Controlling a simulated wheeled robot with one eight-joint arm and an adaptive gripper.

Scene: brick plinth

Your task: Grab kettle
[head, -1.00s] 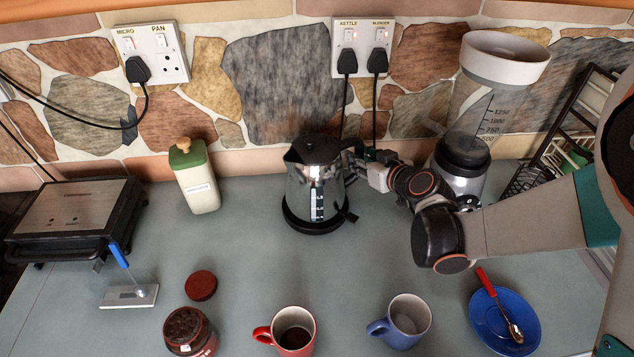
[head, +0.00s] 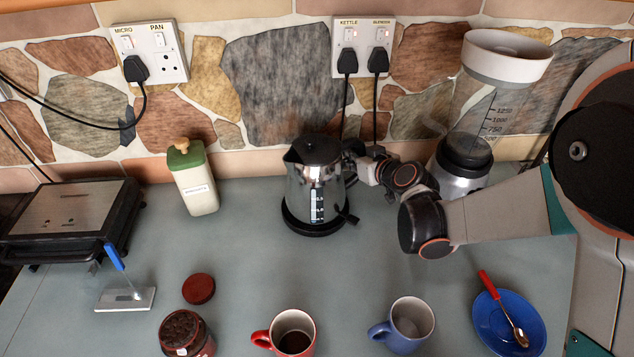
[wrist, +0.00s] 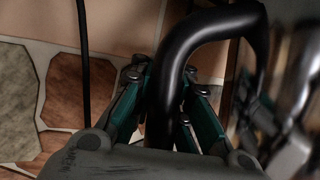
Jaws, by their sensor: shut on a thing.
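The kettle (head: 312,180) is shiny silver with a black lid and a black base, upright on the counter near the back wall in the head view. Its black handle is on the right side, and its spout points left. My gripper (head: 357,160) comes in from the right at the handle. In the wrist view my gripper (wrist: 163,108) has its teal-lined fingers on either side of the black handle (wrist: 195,40), shut on it. The kettle's shiny body (wrist: 300,75) shows blurred at the right of that view. The gripper partly hides the handle in the head view.
A blender (head: 475,110) stands just right of my gripper. A green-lidded bottle (head: 194,180) is to the left. A red mug (head: 292,334), a blue mug (head: 408,326) and a blue plate (head: 490,335) are in front. Counter between is clear.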

